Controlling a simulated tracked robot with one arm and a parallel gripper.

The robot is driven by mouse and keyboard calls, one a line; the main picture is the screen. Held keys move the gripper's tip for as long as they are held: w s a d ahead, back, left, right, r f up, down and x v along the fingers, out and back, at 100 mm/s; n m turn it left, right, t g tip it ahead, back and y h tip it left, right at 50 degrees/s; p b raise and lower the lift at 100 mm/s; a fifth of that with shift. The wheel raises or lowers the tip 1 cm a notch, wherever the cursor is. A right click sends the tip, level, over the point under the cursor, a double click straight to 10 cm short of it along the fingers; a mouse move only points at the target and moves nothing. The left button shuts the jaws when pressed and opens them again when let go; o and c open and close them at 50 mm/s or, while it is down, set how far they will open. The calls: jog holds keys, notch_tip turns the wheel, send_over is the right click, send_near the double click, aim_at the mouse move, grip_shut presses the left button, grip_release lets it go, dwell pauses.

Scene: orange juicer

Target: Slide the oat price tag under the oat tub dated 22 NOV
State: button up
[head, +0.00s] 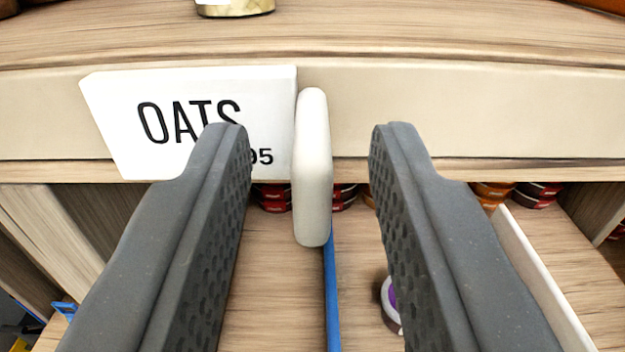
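The white oat price tag (192,95) sits against the cream shelf-edge rail (480,110), left of centre. It reads OATS, with "95" visible below; my left finger hides part of the print. A white rounded upright tab (312,165) stands at the tag's right end and sticks out towards me. My gripper (310,130) is open, with one dark grey finger on each side of the tab and a gap on both sides. The base of a tub (235,8) shows on the shelf above the tag, cut off by the top edge; no date is readable.
The wooden upper shelf (420,35) runs behind the rail. Below it is a lower shelf (275,290) with several dark and orange-red containers at the back, a blue strip (332,290) and a white divider (540,275). A round white-and-purple item (390,300) is partly behind my right finger.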

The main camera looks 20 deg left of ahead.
jog(key=shift+s, duration=0.1)
jog(key=b+v, duration=0.3)
jog(key=v, duration=1)
jog(key=shift+s+d+b, duration=0.2)
jog(key=shift+s+b, duration=0.05)
jog(key=shift+b, duration=0.15)
jog(key=s+d+f+m+h+b, duration=0.1)
jog(key=s+d+m+h+b, duration=0.1)
jog(key=d+b, duration=0.4)
jog(key=s+d+f+m+g+h+b, duration=0.1)
jog(key=s+d+f+m+h+b, duration=0.1)
jog(key=s+d+h+b, duration=0.3)
jog(key=shift+s+d+f+m+h+b, duration=0.35)
jog(key=shift+d+m+b, duration=0.15)
jog(key=shift+d+b, duration=0.25)
